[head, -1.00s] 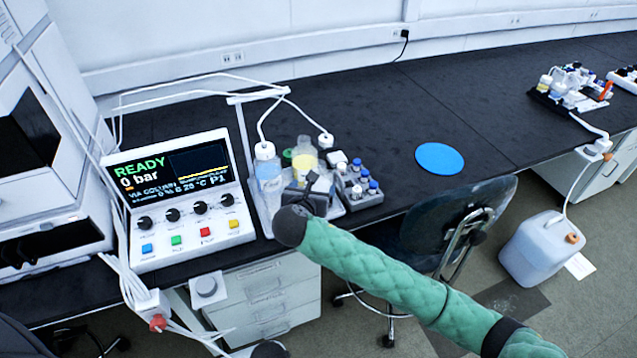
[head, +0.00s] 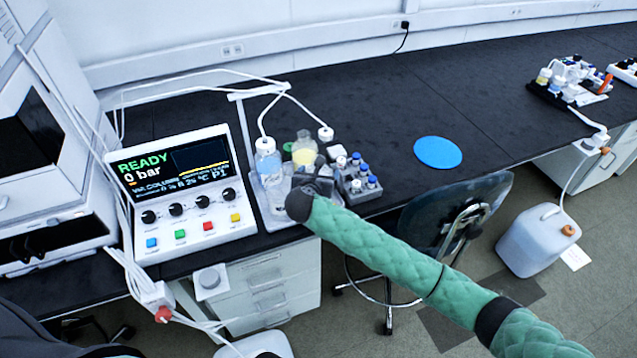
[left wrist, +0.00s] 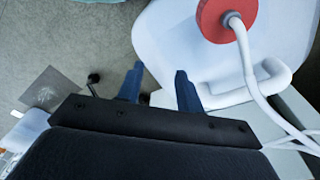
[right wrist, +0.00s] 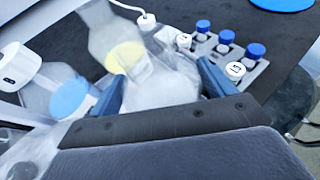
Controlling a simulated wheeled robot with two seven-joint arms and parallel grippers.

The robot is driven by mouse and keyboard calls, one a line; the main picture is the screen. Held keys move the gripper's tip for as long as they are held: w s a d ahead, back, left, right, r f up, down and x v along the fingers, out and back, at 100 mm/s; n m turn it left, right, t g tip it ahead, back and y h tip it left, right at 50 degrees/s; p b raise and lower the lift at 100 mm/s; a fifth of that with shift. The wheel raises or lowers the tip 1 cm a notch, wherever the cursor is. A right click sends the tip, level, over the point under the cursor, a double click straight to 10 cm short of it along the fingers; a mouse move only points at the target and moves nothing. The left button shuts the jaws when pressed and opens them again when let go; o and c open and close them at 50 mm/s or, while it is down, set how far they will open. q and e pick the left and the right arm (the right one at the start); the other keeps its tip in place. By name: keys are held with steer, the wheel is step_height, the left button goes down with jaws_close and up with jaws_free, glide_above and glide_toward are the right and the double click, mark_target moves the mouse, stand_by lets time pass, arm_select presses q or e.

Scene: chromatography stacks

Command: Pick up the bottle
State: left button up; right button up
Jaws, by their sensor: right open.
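Several bottles stand together on the bench. One with blue liquid (head: 267,160) has a white cap and a tube; one beside it holds yellow liquid (head: 304,150). My right gripper (head: 312,178) is over the near side of this group. In the right wrist view its fingers (right wrist: 163,85) are apart, with clear, glassy bottle-like shapes between and just beyond them; contact cannot be told. The yellow liquid (right wrist: 126,57) shows just beyond the left finger, the blue (right wrist: 70,98) to its left. My left gripper (left wrist: 158,88) is open and empty above the floor, near a white jug (left wrist: 200,45) with a red cap.
A rack of blue- and white-capped vials (head: 358,180) stands close right of my right gripper. A control panel (head: 180,190) is at the left, with tubes overhead. A blue disc (head: 438,152) lies on clear black bench. A chair (head: 455,215) stands in front.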

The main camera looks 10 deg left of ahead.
steer(key=shift+c, duration=0.4)
steer(key=c, duration=1.1)
